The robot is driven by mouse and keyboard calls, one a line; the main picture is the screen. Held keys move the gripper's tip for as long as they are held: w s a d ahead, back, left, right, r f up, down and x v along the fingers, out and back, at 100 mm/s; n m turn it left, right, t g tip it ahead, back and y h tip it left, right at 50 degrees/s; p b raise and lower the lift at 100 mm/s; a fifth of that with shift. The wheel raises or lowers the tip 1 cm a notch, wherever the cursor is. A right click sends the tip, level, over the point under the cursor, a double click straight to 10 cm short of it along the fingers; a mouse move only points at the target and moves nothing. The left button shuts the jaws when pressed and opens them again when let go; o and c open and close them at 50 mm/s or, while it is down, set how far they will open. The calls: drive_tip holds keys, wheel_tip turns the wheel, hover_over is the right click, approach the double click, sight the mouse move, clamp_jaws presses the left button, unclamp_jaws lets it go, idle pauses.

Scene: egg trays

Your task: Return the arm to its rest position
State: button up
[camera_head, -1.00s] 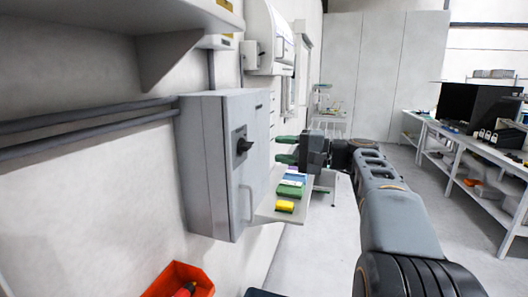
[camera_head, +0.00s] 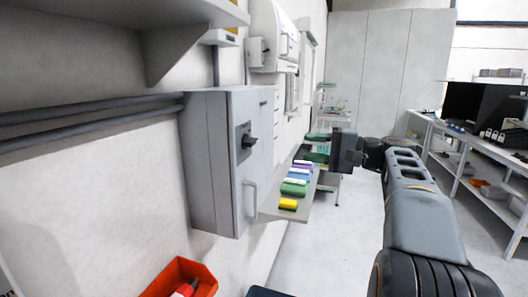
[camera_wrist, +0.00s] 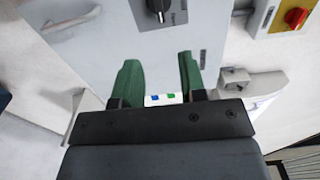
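My gripper (camera_head: 316,147) is in the middle of the head view, at the end of my grey and black arm. Its two green fingers point left toward the wall side, apart and with nothing held between them. The wrist view also shows my gripper (camera_wrist: 158,64) with its fingers spread. A grey wall cabinet (camera_head: 212,160) with a black knob (camera_head: 246,141) and a handle stands left of the fingers, clear of them in the head view. The cabinet front (camera_wrist: 195,25) is behind the fingers in the wrist view.
A narrow shelf (camera_head: 268,208) holds several coloured blocks below the gripper. An orange bin (camera_head: 205,281) is at the bottom. A white workbench (camera_head: 480,155) with monitors stands at the right. A red switch on a yellow plate (camera_wrist: 294,17) shows in the wrist view. The floor between is open.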

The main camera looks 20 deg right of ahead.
wheel_tip(320, 180, down, 20)
drive_tip(key=s+m+g+h, duration=0.2)
drive_tip(key=g+h, duration=0.2)
drive_tip(key=h, duration=0.4)
drive_tip(key=s+a+f+n+g+h, duration=0.3)
drive_tip(key=s+a+f+n+h, duration=0.3)
drive_tip(key=s+a+f+n, duration=0.3)
drive_tip(key=s+a+f, duration=0.2)
drive_tip(key=s+a, duration=0.1)
drive_tip(key=s, duration=0.1)
drive_tip(key=shift+s+f+n+h, duration=0.2)
drive_tip(key=shift+f+n+h, duration=0.1)
drive_tip(key=shift+f, duration=0.1)
drive_tip(key=shift+c, duration=0.3)
